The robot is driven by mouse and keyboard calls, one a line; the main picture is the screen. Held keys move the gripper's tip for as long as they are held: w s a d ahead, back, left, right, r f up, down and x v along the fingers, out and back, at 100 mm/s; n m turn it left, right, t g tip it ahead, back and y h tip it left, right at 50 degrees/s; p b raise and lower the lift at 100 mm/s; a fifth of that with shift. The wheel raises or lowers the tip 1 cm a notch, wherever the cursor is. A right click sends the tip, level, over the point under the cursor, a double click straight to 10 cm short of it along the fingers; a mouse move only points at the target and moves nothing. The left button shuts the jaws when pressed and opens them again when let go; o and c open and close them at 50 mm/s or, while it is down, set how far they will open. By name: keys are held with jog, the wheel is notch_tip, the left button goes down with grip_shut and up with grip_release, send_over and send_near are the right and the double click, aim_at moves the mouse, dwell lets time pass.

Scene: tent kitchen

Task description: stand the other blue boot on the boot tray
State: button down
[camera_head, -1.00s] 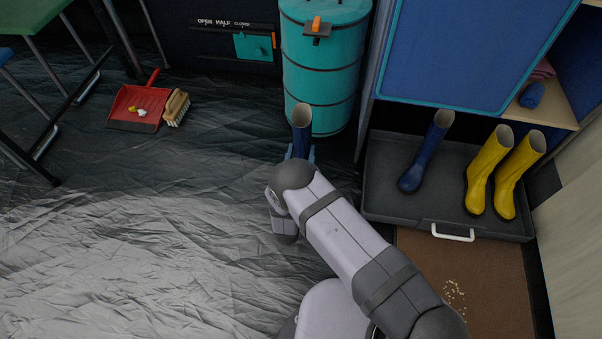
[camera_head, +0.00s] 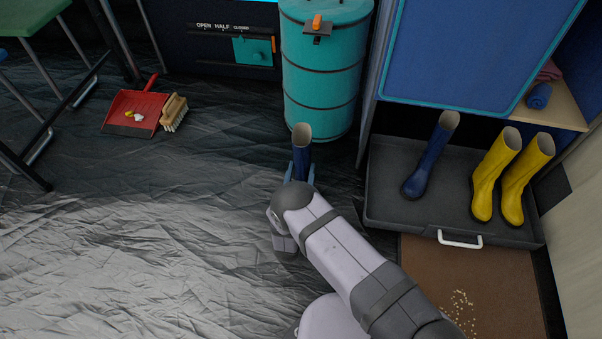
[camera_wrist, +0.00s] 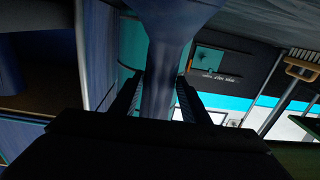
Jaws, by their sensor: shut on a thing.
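My gripper (camera_head: 300,172) is shut on a blue boot (camera_head: 301,151), whose pale open top points up in the head view. The boot's lower part is hidden behind my arm. In the wrist view the boot's blue shaft (camera_wrist: 163,75) stands between the two dark fingers. The other blue boot (camera_head: 431,156) stands on the dark grey boot tray (camera_head: 385,205), in its left half. The held boot is left of the tray, apart from it, in front of the teal barrel.
Yellow boots (camera_head: 510,178) stand on the tray's right side. The tray has a white front handle (camera_head: 460,241). A teal barrel (camera_head: 322,75) stands behind my gripper. A blue-doored cabinet (camera_head: 470,50) overhangs the tray's back. A red dustpan (camera_head: 135,110) and brush (camera_head: 173,112) lie left. Bare tray shows between boots.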

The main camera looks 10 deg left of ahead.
jog(key=shift+r, duration=0.1)
jog(key=c, duration=1)
grip_release()
jog(key=shift+f, duration=0.25)
jog(key=s+p, duration=0.1)
jog(key=s, duration=0.1)
jog(key=s+p, duration=0.1)
jog(key=s, duration=0.1)
jog(key=s+p, duration=0.2)
jog(key=shift+s+d+r, duration=0.1)
jog(key=shift+r, duration=0.2)
jog(key=shift+o, duration=0.4)
jog(key=shift+s+f, duration=0.1)
jog(key=shift+s, duration=0.45)
